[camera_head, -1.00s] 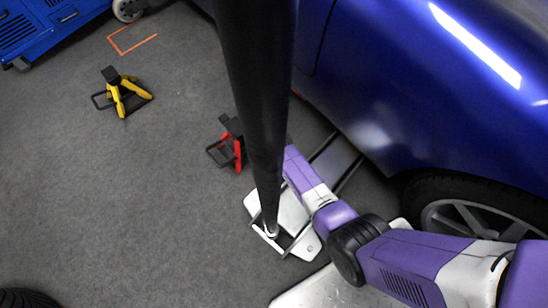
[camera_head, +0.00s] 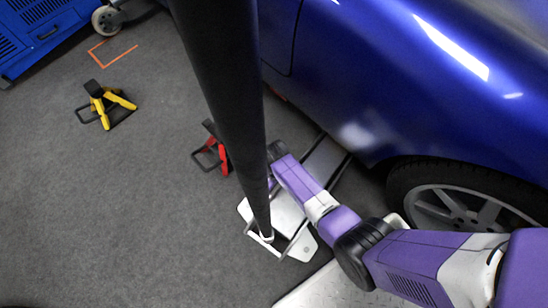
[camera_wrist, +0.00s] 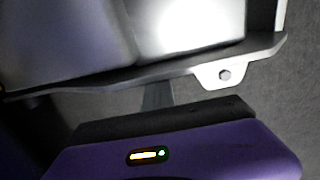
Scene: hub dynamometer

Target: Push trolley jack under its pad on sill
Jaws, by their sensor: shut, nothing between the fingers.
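The trolley jack's silver body (camera_head: 290,210) sits on the floor beside the blue car (camera_head: 390,90). Its long black handle (camera_head: 222,90) rises across the head view, and its side rails (camera_head: 325,160) reach toward the car's sill. The pad on the sill is not visible. The jack's plate edge and a bolted tab (camera_wrist: 224,75) fill the upper wrist view. My gripper (camera_wrist: 157,90) is shut and empty, its tip at the plate's near edge; whether it touches is unclear. In the head view my gripper is mostly hidden behind the handle.
A red jack stand (camera_head: 219,157) stands close left of the handle. A yellow jack stand (camera_head: 107,103) is farther left. A blue cabinet (camera_head: 40,35) is at upper left and the car's wheel (camera_head: 455,205) at right. Open grey floor lies at left.

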